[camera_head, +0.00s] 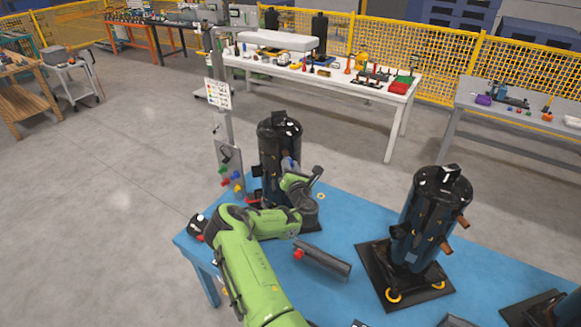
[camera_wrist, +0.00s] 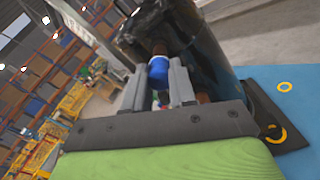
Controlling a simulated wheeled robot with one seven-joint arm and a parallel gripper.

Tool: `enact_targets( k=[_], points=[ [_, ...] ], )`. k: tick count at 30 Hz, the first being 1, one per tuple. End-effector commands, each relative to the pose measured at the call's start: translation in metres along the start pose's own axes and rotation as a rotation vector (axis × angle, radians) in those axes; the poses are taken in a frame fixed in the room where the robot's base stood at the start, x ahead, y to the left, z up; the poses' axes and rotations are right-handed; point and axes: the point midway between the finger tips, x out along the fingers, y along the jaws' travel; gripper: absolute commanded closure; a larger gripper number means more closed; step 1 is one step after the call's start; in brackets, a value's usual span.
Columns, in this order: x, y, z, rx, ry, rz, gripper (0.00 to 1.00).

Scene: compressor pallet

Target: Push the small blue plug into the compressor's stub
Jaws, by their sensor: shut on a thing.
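The small blue plug (camera_wrist: 158,72) sits between the fingertips of my gripper (camera_wrist: 158,84) in the wrist view, and the gripper is shut on it. A copper-coloured stub (camera_wrist: 159,48) of the black compressor (camera_wrist: 205,45) shows right beyond the plug, roughly in line with it. I cannot tell whether the plug touches the stub or is inside it. In the head view the compressor (camera_head: 279,133) stands upright at the back left of the blue table. My gripper (camera_head: 290,164) is at its front right side; the stub and the plug's seat are hidden there.
A second black compressor (camera_head: 433,215) stands on a dark base plate to the right on the blue table (camera_head: 345,210). A dark grey cylinder (camera_head: 325,262) lies near my arm. A post with a board of coloured caps (camera_head: 229,168) stands at the left of the first compressor.

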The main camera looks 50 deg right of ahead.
Motion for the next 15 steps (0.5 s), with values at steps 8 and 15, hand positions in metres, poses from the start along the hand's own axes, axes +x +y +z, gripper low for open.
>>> enact_targets(
  k=[8, 15],
  points=[
    [0.0041, 0.0002, 0.0003, -0.001, 0.001, 0.000, 1.00],
    [0.0080, 0.0005, 0.0008, -0.002, 0.000, 0.001, 1.00]
  ],
)
